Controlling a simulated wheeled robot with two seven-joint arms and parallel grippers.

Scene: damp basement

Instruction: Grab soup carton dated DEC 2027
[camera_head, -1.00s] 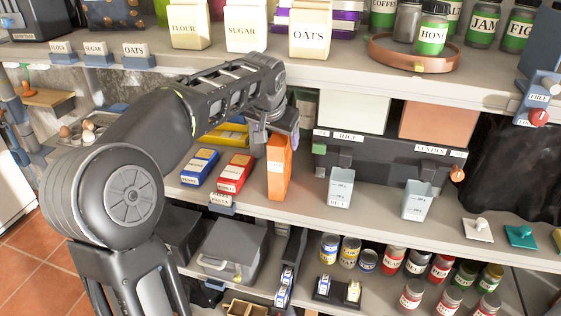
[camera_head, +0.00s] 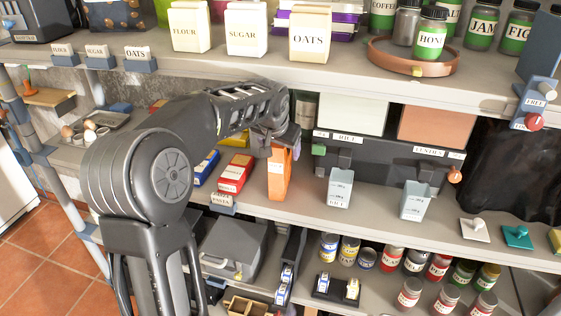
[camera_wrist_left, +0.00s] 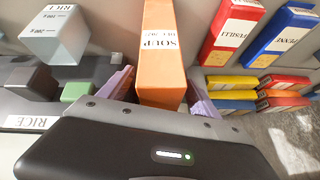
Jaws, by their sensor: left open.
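An orange soup carton (camera_head: 279,178) stands on the middle shelf. In the left wrist view, the carton (camera_wrist_left: 160,45) has a white label reading SOUP, with a small date line too fine to read surely. My left gripper (camera_wrist_left: 160,90) is open, with one purple finger on each side of the carton's near end. A small gap seems to show at the fingers; I cannot tell whether either touches. In the head view, my left gripper (camera_head: 277,143) is at the carton's top, its fingers mostly hidden. My right gripper is not in view.
The upper shelf (camera_head: 330,75) overhangs my arm. The shelf front between carton and cup is clear.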

